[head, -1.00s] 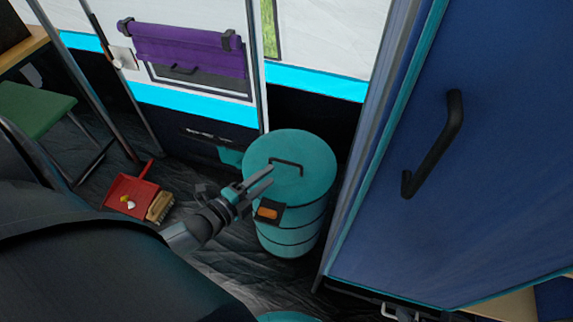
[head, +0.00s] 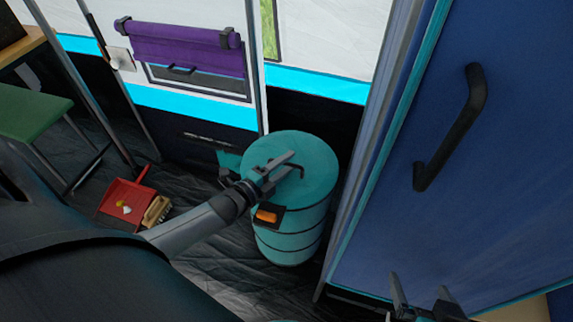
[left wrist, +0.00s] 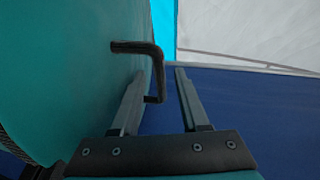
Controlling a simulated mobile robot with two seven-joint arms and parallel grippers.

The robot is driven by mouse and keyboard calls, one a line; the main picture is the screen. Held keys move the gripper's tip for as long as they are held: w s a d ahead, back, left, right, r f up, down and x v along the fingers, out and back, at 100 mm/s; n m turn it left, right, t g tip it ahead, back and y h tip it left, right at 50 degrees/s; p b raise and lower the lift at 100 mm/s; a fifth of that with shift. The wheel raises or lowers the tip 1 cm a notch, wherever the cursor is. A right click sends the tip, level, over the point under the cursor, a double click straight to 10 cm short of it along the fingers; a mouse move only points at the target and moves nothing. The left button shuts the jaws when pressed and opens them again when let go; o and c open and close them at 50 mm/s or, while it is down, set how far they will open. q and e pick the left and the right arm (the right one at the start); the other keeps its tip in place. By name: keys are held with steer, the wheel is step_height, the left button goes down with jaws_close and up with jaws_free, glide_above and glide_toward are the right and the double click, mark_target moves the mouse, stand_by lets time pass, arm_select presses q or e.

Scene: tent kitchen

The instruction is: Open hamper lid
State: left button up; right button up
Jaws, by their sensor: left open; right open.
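The teal cylindrical hamper (head: 290,238) stands on the floor beside the blue door, with its round lid (head: 315,172) shut. A dark handle sits on the lid; the left wrist view shows this handle (left wrist: 150,60) as a bent bar just ahead of the fingers. My left gripper (head: 288,164) is open over the lid, its fingers at the handle and hiding part of it in the head view. In the left wrist view the handle's end reaches near the gap between the fingers. My right gripper (head: 425,290) is open at the bottom right, away from the hamper.
A large blue door (head: 400,230) with a black handle (head: 455,125) stands close on the right. A red dustpan (head: 122,203) and a brush (head: 156,211) lie on the floor at left. A green stool (head: 35,110) stands further left.

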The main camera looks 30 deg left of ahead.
arm_select(q)
steer(key=shift+w, duration=0.25)
steer(key=shift+c, duration=0.2)
jaws_close()
stand_by(1.3)
